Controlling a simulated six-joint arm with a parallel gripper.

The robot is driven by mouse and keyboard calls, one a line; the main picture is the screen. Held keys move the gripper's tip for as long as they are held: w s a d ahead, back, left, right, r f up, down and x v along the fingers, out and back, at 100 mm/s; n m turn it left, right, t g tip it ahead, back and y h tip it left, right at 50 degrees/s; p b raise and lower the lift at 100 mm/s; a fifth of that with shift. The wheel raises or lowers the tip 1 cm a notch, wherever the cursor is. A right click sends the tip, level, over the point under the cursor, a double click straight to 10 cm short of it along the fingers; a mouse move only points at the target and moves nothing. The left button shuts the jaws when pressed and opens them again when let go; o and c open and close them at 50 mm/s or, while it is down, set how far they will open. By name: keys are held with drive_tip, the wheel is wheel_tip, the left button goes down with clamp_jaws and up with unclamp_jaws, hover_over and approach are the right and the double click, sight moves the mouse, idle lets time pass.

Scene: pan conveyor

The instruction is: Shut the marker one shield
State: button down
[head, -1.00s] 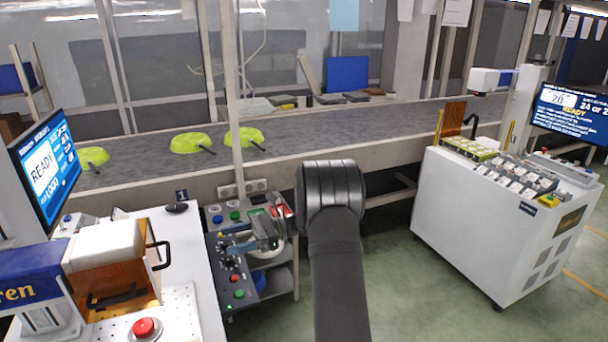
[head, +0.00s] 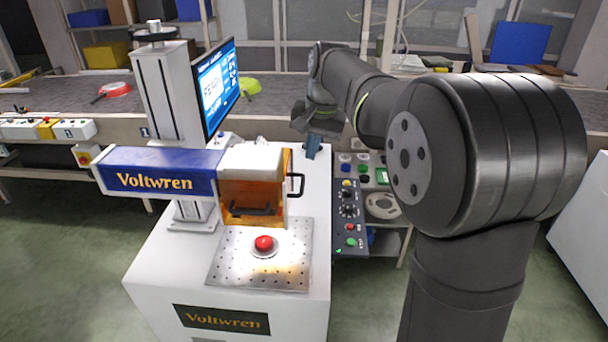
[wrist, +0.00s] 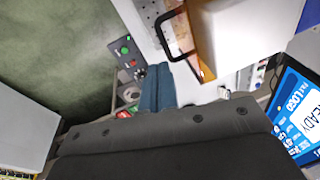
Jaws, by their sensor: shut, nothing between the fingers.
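The Voltwren marker stands in the middle left of the head view, with a blue and white head (head: 160,172). Its orange see-through shield (head: 238,192) hangs from the front of the head, over the back of a perforated plate (head: 222,272). A black handle (head: 298,185) sticks out at its right side; this handle also shows in the wrist view (wrist: 165,40). I cannot tell how far the shield stands above the plate. My gripper (head: 311,155) is beyond and right of the shield, its blue fingers pointing down, shut and empty. In the wrist view the fingers (wrist: 158,68) are apart from the handle.
A red button (head: 264,243) sits on the plate. A screen (head: 213,88) stands behind the marker. A control panel (head: 348,226) with buttons is right of the bench. The conveyor (head: 285,97) runs behind, carrying a red pan (head: 115,90) and a yellow-green pan (head: 250,86).

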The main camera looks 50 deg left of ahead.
sight(303, 183)
drive_tip(key=a+f, duration=0.1)
drive_tip(key=f, duration=0.2)
drive_tip(key=a+f+n+t, duration=0.1)
drive_tip(key=f, duration=0.2)
drive_tip(key=a+f+t, duration=0.1)
drive_tip(key=f, duration=0.2)
drive_tip(key=shift+w+a+n, duration=0.2)
drive_tip(key=shift+w+n, duration=0.1)
drive_tip(key=shift+n, duration=0.1)
drive_tip(key=shift+f, duration=0.25)
wheel_tip(303, 183, down, 14)
drive_tip(key=shift+s+d, duration=0.1)
idle(0.3)
